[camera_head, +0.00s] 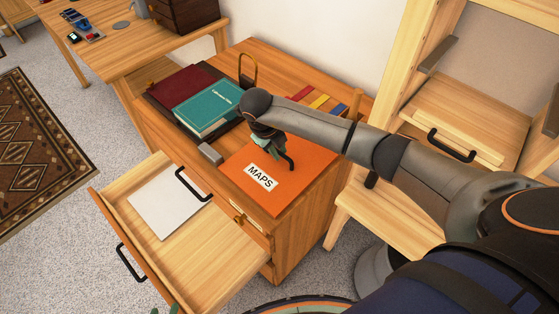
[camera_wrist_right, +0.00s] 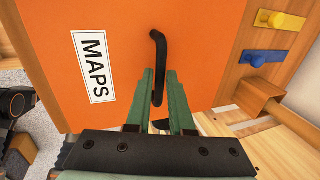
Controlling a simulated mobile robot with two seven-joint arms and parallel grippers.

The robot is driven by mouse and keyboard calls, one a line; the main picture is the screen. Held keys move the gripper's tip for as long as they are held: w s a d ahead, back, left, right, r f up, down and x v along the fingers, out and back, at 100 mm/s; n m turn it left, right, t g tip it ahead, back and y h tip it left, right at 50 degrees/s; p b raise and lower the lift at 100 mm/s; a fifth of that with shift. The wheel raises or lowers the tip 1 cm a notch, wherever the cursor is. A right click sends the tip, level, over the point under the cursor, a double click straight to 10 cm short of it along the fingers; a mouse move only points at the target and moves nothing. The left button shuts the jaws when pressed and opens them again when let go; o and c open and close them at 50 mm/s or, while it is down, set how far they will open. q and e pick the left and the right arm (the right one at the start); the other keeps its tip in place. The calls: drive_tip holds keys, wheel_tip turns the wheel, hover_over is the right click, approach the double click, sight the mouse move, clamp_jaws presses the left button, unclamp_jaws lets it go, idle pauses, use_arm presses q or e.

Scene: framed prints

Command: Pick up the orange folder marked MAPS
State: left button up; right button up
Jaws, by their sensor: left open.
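The orange folder (camera_head: 300,174) with a white MAPS label lies on the wooden cabinet top, at its front right corner. It fills much of the right wrist view (camera_wrist_right: 120,25). A black arched handle (camera_wrist_right: 158,45) stands up from its face. My right gripper (camera_head: 268,153) is over the folder, pointing down. In the right wrist view its green fingers (camera_wrist_right: 160,85) stand on either side of the handle, close to it. Whether they press on it I cannot tell. My left gripper (camera_head: 167,310) shows only as green tips at the bottom edge, open and away from the folder.
A grey block (camera_head: 210,153) is just left of the folder. An open drawer (camera_head: 190,248) with a white sheet (camera_head: 168,200) juts out in front. A wooden shelf unit (camera_head: 460,105) stands right.

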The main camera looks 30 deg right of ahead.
clamp_jaws()
drive_tip(key=shift+w+r, duration=0.1)
idle(0.8)
